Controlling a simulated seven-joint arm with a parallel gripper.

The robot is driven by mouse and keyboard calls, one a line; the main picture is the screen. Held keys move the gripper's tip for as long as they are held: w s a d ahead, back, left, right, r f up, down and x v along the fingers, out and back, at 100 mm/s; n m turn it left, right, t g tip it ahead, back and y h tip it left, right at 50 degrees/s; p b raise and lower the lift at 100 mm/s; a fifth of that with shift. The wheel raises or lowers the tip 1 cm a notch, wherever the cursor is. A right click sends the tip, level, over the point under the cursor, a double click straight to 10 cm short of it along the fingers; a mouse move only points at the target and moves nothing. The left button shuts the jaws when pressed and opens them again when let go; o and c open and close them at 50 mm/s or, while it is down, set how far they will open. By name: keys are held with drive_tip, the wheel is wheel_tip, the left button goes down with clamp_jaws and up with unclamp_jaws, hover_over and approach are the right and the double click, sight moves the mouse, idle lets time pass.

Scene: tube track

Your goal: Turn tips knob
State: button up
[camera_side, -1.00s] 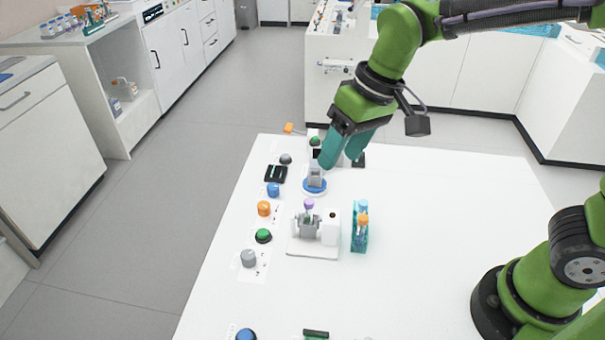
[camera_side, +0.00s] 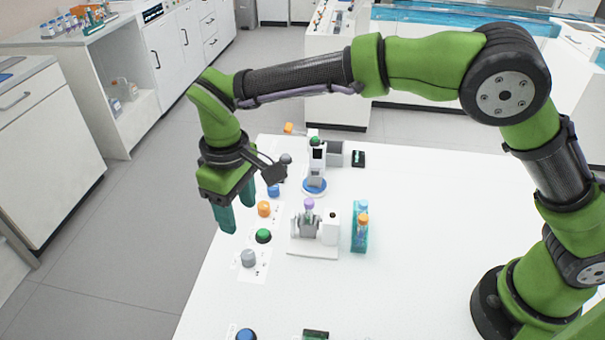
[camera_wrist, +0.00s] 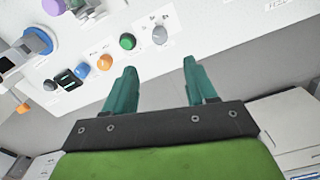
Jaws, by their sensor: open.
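A grey knob (camera_side: 248,258) stands on a white plate with small marks at the table's left edge. It also shows in the wrist view (camera_wrist: 160,35), just beyond my fingertips. The marks are too small to read, so I cannot tell for sure which knob is the tips knob. Another grey knob (camera_side: 286,158) sits farther back and shows in the wrist view (camera_wrist: 50,85). My gripper (camera_side: 238,212) is open and empty above the left table edge, fingers pointing down. In the wrist view its two teal fingers (camera_wrist: 160,68) are well apart and touch nothing.
Green (camera_side: 263,236), orange (camera_side: 264,208) and blue (camera_side: 273,190) knobs line the left edge. A white device with a purple-topped tube (camera_side: 309,204) and a teal tube rack (camera_side: 360,232) stand right of them. A blue-based device (camera_side: 315,186) stands behind. The table's right side is clear.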

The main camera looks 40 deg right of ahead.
sight(247, 254)
wheel_tip(247, 254, down, 12)
drive_tip(key=shift+f, duration=0.15)
idle(0.3)
clamp_jaws()
drive_tip(key=m, duration=0.8)
drive_tip(key=shift+d+m, duration=0.1)
drive_tip(key=shift+m, duration=0.2)
idle(0.7)
